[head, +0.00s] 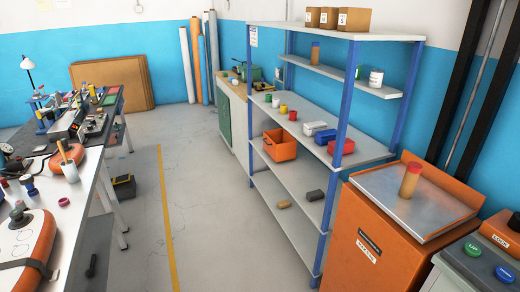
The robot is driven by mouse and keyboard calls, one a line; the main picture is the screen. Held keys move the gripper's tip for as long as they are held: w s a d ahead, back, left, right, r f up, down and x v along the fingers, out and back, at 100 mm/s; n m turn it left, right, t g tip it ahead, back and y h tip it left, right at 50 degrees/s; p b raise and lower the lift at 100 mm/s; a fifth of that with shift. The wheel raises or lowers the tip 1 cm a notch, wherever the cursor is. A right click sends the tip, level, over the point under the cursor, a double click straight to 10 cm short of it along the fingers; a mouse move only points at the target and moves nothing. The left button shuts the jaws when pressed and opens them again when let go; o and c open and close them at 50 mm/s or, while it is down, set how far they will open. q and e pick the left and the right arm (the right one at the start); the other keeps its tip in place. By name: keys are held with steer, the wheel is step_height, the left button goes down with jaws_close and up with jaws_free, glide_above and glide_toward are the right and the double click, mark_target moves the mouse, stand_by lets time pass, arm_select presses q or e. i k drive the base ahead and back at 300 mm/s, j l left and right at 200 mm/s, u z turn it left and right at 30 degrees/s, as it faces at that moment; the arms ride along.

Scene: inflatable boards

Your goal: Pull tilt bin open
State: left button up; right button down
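An orange box-shaped cabinet (375,262) stands at the lower right, with a dark label and a white label on its front. It looks like the tilt bin, but the label text is too small to read surely. Its front looks closed, and its lower part is cut off by the picture edge. A grey metal tray top with a raised orange rim (440,183) covers it. A tan cylinder with a red cap (410,180) stands on this tray. Neither of my grippers is in view.
A shelf rack with blue posts (342,105) stands left of the cabinet, holding an orange crate (280,146) and small items. A control box with green and blue buttons (480,262) stands right. A cluttered workbench (85,190) lines the left. The aisle floor (205,215) is clear.

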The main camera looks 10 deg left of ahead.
mark_target(281, 146)
steer(key=u, duration=0.2)
steer(key=i+j+z, duration=0.15)
steer(key=i+j, duration=0.2)
steer(key=i, duration=0.25)
steer(key=i+j+z, duration=0.15)
steer(key=i+j, duration=0.25)
steer(key=i, duration=0.2)
